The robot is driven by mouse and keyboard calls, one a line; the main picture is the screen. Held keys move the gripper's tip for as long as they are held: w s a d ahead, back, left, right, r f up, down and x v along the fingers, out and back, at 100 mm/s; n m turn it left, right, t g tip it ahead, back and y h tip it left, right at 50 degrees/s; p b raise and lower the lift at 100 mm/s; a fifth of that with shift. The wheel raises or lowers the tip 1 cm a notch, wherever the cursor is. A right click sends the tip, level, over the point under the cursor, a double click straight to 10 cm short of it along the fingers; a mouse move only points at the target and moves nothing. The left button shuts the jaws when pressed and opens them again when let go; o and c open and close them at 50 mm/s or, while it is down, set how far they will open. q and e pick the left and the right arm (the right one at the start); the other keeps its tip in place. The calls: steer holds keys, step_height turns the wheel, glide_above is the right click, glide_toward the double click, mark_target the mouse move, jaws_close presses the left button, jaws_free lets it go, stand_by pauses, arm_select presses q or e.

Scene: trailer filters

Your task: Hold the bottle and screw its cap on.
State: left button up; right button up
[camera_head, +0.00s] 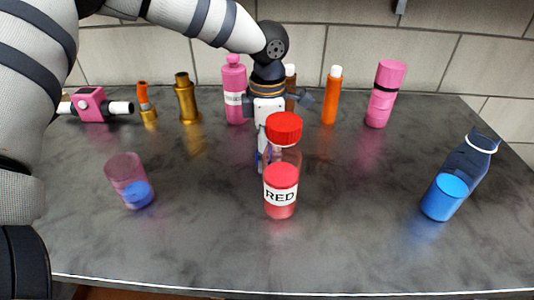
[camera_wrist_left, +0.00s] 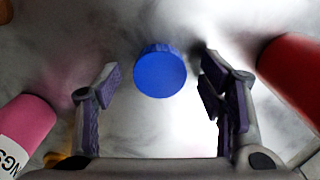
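A blue cap (camera_wrist_left: 160,70) lies on the table in the left wrist view, between and a little beyond the fingertips, touching neither. I cannot make it out clearly in the head view. My left gripper (camera_wrist_left: 160,84) is open and points down at the table, behind the red bottle in the head view, which partly hides it. A translucent blue bottle (camera_head: 470,163) with a white neck ring and blue contents stands at the right, with no cap visible on it. A bottle labelled RED (camera_head: 281,200) stands at front centre with a red cap on. My right gripper is not in view.
Pink bottles (camera_head: 234,95) (camera_head: 385,95), an orange bottle (camera_head: 331,95), brass fittings (camera_head: 186,100) and a pink meter-like device (camera_head: 90,105) line the back. A clear cup with blue contents (camera_head: 128,180) stands at left. The table is clear between the red and blue bottles.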

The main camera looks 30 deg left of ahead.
arm_select(q)
steer(key=c, duration=0.7)
step_height(320, 180, up, 10)
steer(key=shift+p, duration=0.3)
